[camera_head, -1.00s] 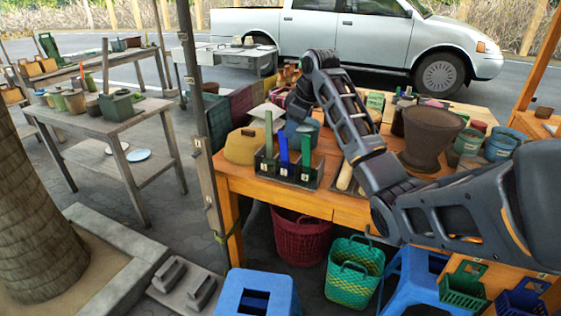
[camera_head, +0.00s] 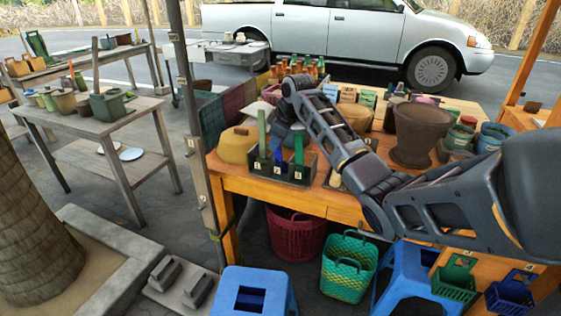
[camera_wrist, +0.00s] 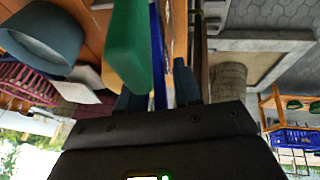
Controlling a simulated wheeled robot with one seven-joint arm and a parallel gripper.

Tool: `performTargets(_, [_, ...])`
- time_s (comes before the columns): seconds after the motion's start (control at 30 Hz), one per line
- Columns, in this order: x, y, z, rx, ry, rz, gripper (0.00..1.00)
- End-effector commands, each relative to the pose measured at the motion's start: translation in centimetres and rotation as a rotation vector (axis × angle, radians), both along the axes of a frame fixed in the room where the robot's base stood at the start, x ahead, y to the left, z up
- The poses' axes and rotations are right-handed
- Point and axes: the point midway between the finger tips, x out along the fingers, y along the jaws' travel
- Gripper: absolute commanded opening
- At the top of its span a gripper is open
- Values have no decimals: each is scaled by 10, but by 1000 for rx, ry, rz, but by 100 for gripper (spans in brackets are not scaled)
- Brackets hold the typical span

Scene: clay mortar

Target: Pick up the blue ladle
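The blue ladle shows as a narrow upright blue handle (camera_head: 278,155) in the dark holder (camera_head: 296,178), between two green handles (camera_head: 262,132) (camera_head: 299,150). In the wrist view the blue handle (camera_wrist: 158,55) runs into the gap between the fingers of my gripper (camera_wrist: 157,92). The fingers are apart, and I cannot tell whether either touches it. A green handle (camera_wrist: 128,45) is close in front of the left finger. My gripper (camera_head: 279,135) is above the holder in the head view, partly hidden by my wrist. The ladle's lower end is hidden.
A tan lidded pot (camera_head: 238,145) stands left of the holder on the orange table (camera_head: 230,183). A large brown mortar (camera_head: 420,132) and several pots stand to the right. A blue-grey bowl (camera_wrist: 40,38) is near my gripper in the wrist view.

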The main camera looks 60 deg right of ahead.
Motion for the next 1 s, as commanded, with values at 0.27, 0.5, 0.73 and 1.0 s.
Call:
performTargets(0.27, [0, 0, 0, 0, 0, 0, 6])
performTargets(0.5, [0, 0, 0, 0, 0, 0, 0])
performTargets(0.73, [0, 0, 1, 0, 0, 0, 0])
performTargets(1.0, [1, 0, 22, -2, -3, 1, 0])
